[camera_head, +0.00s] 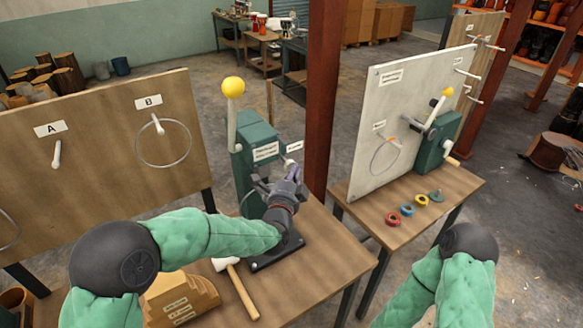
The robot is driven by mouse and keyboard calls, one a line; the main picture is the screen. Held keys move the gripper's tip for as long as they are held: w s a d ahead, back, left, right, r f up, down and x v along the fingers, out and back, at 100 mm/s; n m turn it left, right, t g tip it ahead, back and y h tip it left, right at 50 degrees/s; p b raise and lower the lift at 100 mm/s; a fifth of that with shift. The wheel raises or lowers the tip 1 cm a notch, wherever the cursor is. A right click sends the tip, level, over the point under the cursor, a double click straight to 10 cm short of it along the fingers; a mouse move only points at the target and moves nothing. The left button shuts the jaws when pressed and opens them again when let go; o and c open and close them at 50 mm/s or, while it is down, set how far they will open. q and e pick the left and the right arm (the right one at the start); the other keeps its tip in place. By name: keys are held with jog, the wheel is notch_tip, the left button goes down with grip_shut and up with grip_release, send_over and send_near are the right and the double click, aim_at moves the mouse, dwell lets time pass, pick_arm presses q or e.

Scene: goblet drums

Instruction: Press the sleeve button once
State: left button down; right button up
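A green machine (258,139) with white labels and a tall lever with a yellow ball stands on the near wooden table. A small label (294,147) sticks out at its right side, with a small pale part (287,163) just below it. I cannot read the label or tell for sure which part is the sleeve button. My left gripper (293,174) is in front of the machine's lower right side, its fingers pointing up close to that pale part. Contact cannot be made out. The fingers look close together, too small to judge. My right arm shows at lower right; its gripper is out of view.
A white-headed mallet (238,286) and a stepped wooden block (180,299) lie on the near table (310,291). A wooden board (95,170) with pegs A and B stands at left. A second table (436,204) at right carries a white board (408,115) and coloured rings.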

pick_arm(q)
jog(key=shift+w+a+r, duration=0.1)
jog(key=shift+w+a, duration=0.35)
jog(key=shift+w, duration=0.1)
dwell(0.7)
jog(key=shift+s+d, duration=0.1)
jog(key=shift+s, duration=0.05)
jog(key=shift+s+d, duration=0.65)
jog(key=shift+s, duration=0.3)
jog(key=s+d, duration=0.1)
jog(key=s, duration=0.1)
jog(key=s+d, duration=0.2)
jog(key=shift+p, duration=0.35)
dwell(0.8)
